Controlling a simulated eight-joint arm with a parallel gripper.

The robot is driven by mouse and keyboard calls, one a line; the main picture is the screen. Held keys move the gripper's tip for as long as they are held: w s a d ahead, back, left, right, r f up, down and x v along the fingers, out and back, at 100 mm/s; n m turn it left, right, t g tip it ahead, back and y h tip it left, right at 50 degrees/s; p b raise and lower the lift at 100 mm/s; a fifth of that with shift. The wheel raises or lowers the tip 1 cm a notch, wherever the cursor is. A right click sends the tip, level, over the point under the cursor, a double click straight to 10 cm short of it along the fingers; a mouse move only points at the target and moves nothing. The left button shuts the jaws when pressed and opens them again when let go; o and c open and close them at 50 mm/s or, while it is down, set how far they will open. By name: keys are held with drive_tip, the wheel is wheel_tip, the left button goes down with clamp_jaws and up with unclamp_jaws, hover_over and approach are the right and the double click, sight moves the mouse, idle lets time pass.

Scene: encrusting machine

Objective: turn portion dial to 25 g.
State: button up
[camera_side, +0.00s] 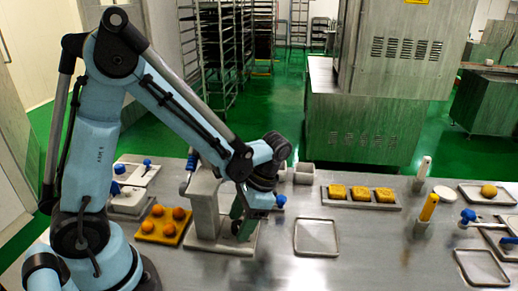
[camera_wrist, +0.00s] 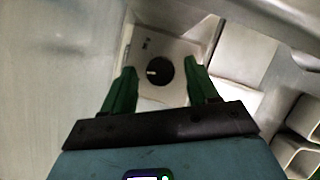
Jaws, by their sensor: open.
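The portion dial (camera_wrist: 160,76) is a round black knob with a short white mark on its left side in the wrist view. It sits on a pale panel (camera_wrist: 178,45) with small dark marks at its upper left, too small to read. My gripper (camera_wrist: 159,67) is open, its green fingers to the left and right of the dial in the picture, with visible gaps; I cannot tell the remaining depth. In the side view my gripper (camera_side: 243,226) points down beside the grey encrusting machine (camera_side: 205,205); the dial is hidden there.
An orange tray (camera_side: 146,237) with several round balls lies left of the machine. An empty tray (camera_side: 317,250) lies to the right. A tray of yellow square pieces (camera_side: 361,195) is behind it. A yellow-bodied upright tool (camera_side: 429,207) stands farther right. Bare steel table lies between them.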

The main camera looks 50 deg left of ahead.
drive_tip(key=c, duration=1)
drive_tip(key=shift+c, duration=0.2)
drive_tip(key=shift+n, duration=0.3)
drive_tip(key=shift+a+n+h, duration=0.15)
drive_tip(key=shift+n+h, duration=0.4)
drive_tip(key=shift+n, duration=0.75)
drive_tip(key=shift+a+n+h, duration=0.1)
drive_tip(key=shift+n+h, duration=0.45)
drive_tip(key=shift+n, duration=0.75)
drive_tip(key=o, duration=1)
drive_tip(key=shift+o, duration=0.2)
